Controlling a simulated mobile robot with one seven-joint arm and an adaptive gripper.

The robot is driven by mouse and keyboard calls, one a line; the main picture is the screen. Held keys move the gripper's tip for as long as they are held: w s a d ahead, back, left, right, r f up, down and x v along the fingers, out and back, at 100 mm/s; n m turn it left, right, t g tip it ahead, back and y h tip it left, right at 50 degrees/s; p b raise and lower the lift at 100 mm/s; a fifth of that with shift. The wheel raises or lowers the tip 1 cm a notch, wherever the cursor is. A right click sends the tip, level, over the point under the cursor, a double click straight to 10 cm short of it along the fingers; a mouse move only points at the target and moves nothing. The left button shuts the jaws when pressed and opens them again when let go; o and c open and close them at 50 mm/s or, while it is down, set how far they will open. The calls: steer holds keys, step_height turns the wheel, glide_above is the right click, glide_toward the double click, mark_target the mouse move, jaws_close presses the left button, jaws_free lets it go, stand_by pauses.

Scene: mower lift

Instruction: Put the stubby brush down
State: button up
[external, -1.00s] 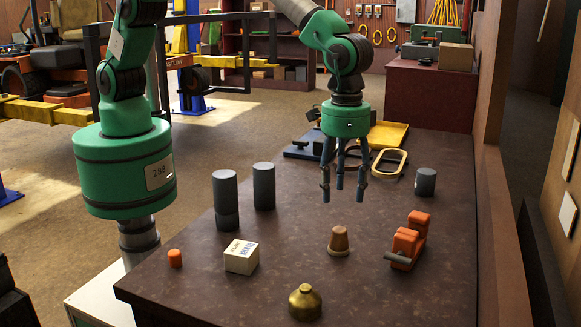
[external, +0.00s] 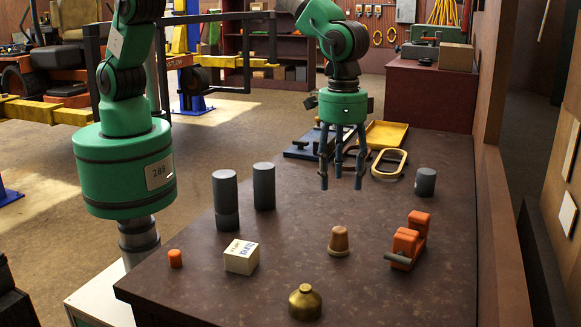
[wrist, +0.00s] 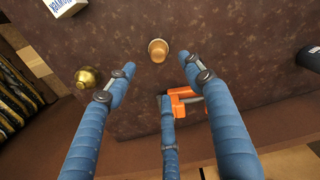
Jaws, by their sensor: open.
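A small tan-brown piece with a rounded top and a narrower-looking body, which I take to be the stubby brush (external: 338,241), stands upright on the dark brown bench top (external: 300,215). It also shows in the wrist view (wrist: 157,49), beyond the fingertips. My gripper (external: 341,184) is open and empty, its three blue-grey fingers spread. It hangs above the bench, clear of the brush and higher in the picture. The gripper also shows in the wrist view (wrist: 158,76), with nothing between its fingers.
Around the brush are an orange tool (external: 407,243), a brass bell-shaped piece (external: 305,303), a white box (external: 241,257) and an orange cap (external: 175,258). Grey cylinders (external: 225,200) stand at left, another (external: 425,182) at right. A yellow tray (external: 388,135) lies behind my gripper.

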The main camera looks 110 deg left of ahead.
steer(key=s+a+r+m+t, duration=0.1)
steer(key=s+a+r, duration=0.4)
steer(key=s+r, duration=0.6)
steer(key=s+a+r+m+t, duration=0.15)
steer(key=s+a+r, duration=0.35)
steer(key=s+r, duration=0.65)
steer(key=s+a+r+t, duration=0.1)
steer(key=s+a, duration=0.1)
steer(key=s, duration=0.6)
steer(key=s+a+r+m+t, duration=0.1)
steer(key=s+a+r, duration=0.1)
steer(key=s, duration=0.7)
steer(key=s+a+r+m+t, duration=0.1)
steer(key=s+a+r, duration=0.1)
steer(key=s, duration=0.7)
steer(key=shift+s+a+r, duration=0.2)
steer(key=shift+a, duration=0.2)
steer(key=shift+f+b, duration=0.4)
